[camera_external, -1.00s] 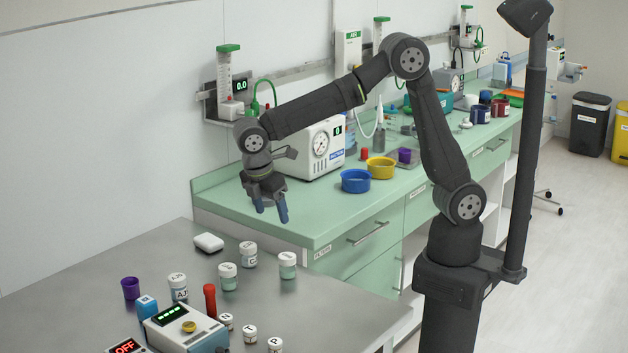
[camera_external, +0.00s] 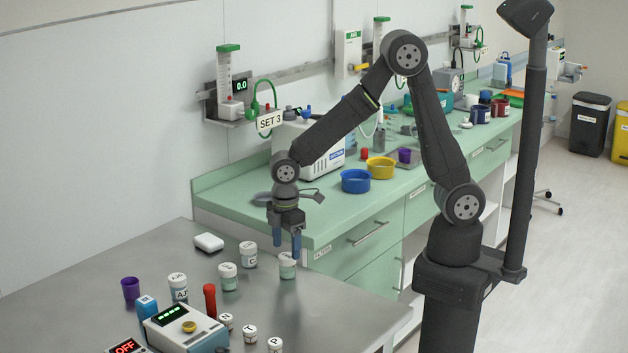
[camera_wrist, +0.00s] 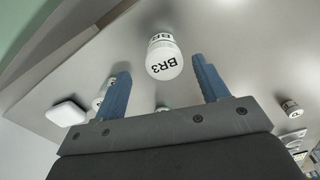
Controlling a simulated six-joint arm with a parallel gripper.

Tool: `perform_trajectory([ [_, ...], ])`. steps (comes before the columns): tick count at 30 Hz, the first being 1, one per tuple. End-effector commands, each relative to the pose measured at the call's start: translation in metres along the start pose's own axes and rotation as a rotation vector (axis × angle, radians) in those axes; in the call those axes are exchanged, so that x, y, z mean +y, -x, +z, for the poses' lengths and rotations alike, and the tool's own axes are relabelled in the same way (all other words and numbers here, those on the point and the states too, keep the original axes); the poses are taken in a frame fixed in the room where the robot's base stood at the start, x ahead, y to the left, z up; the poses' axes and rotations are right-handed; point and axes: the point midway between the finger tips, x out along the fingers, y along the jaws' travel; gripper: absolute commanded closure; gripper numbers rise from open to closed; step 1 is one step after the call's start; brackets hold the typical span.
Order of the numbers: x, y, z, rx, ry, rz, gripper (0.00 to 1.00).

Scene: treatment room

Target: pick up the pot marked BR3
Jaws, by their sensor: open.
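The pot marked BR3 (camera_wrist: 163,60) shows in the wrist view, with its white lid and black lettering facing the camera, between and slightly beyond my two blue fingers. In the external view it appears to be the white-lidded pot with pale green sides (camera_external: 288,270) on the grey table, near the green counter; its lettering is too small to read there. My gripper (camera_external: 287,251) is open and empty, pointing down just above this pot. The fingers look apart from it.
Similar pots stand close by on the left, one (camera_external: 249,254) near and another (camera_external: 228,277) further forward. A white box (camera_external: 208,242) lies behind them. A red-capped tube (camera_external: 210,300) and small pots are in front. The table to the right is clear.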

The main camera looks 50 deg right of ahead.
Motion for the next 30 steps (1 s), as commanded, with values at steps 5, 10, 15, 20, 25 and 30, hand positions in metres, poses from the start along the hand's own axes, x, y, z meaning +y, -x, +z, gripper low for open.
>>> perform_trajectory([
  [5,-0.001,-0.011,0.000,-0.001,0.000,0.000,0.33],
  [10,-0.005,-0.035,0.000,-0.005,0.001,-0.002,0.33],
  [15,-0.005,-0.055,0.000,-0.002,0.000,-0.001,0.33],
  [20,-0.005,-0.060,-0.001,0.000,0.000,0.000,0.33],
  [25,-0.005,-0.060,-0.001,0.000,0.000,0.000,0.37],
  [30,-0.005,-0.060,-0.001,0.000,0.000,0.000,0.70],
])
